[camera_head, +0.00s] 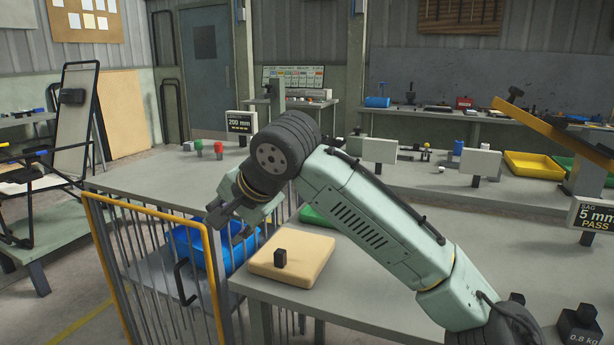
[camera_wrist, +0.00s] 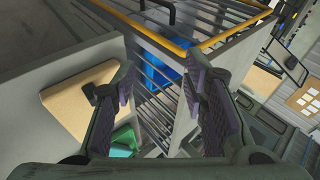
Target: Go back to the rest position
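My gripper (camera_head: 232,218) hangs in the air at the end of my green arm, left of the tan pad, near the yellow-topped barred gate. In the wrist view my gripper (camera_wrist: 160,98) has its two dark ridged fingers well apart, with nothing between them. Through the gap show metal bars and part of a blue bin. The tan pad (camera_head: 306,262) lies on the near grey table with a small black block (camera_head: 280,258) on it. The pad also shows at the left in the wrist view (camera_wrist: 68,108).
The barred gate (camera_head: 150,212) and blue bin (camera_head: 190,244) are below and left of my gripper. A grey table (camera_head: 150,178) behind carries red and green knobs and a 200 mm display (camera_head: 240,123). A black-framed lounger (camera_head: 72,125) stands at far left. A 0.8 kg weight (camera_head: 580,325) is front right.

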